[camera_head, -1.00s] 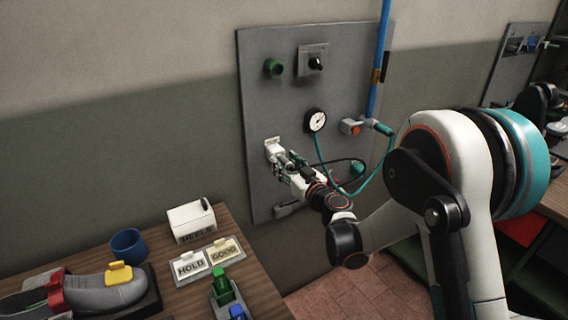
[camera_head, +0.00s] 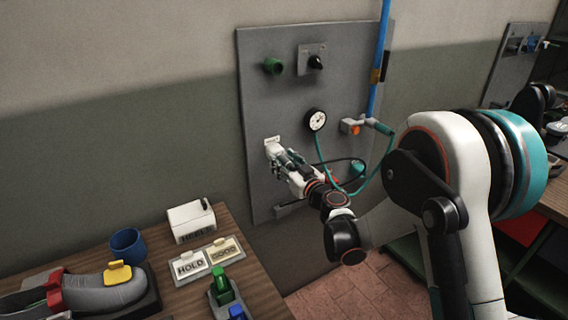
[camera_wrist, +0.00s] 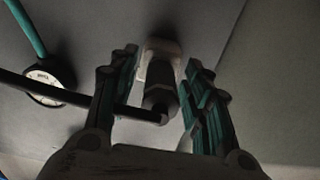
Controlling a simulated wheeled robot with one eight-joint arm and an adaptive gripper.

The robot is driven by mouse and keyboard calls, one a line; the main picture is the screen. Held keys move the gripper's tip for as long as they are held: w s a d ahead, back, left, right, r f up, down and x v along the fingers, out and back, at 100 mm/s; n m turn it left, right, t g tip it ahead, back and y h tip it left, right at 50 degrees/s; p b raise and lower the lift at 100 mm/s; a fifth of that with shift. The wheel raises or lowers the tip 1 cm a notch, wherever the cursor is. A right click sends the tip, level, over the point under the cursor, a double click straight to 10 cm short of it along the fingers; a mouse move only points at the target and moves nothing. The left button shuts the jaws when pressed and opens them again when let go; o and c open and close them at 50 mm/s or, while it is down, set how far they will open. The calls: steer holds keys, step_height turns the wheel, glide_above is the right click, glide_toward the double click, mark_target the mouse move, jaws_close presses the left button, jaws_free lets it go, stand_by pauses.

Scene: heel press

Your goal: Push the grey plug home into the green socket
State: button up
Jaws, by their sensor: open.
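The green socket (camera_head: 272,66) is a round green fitting at the upper left of the grey wall panel. The grey plug (camera_wrist: 160,92), dark grey with a black cable, stands at a pale block (camera_wrist: 161,50) on the panel in the wrist view. This pale block also shows at the panel's lower left in the head view (camera_head: 272,145). My gripper (camera_wrist: 162,62) is open, with one finger on each side of the plug and visible gaps. In the head view my gripper (camera_head: 283,158) hides the plug. How deep the plug sits cannot be told.
The panel (camera_head: 262,105) also carries a black-knobbed switch (camera_head: 314,62), a gauge (camera_head: 316,120) and a grey valve with orange (camera_head: 351,127). A teal hose and black cable hang near my arm. A wooden bench (camera_head: 262,293) with signs and a shoe stands lower left.

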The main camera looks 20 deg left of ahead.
mark_target(291, 168)
steer(key=shift+c, duration=0.6)
stand_by(0.4)
jaws_close()
steer(key=shift+s, duration=0.1)
steer(key=shift+b+v, duration=0.95)
steer(key=shift+v, duration=1.95)
steer(key=shift+s+d, duration=0.1)
steer(key=shift+d, duration=0.05)
steer(key=shift+v, duration=0.85)
step_height(291, 168, up, 28)
steer(key=p, duration=1.7)
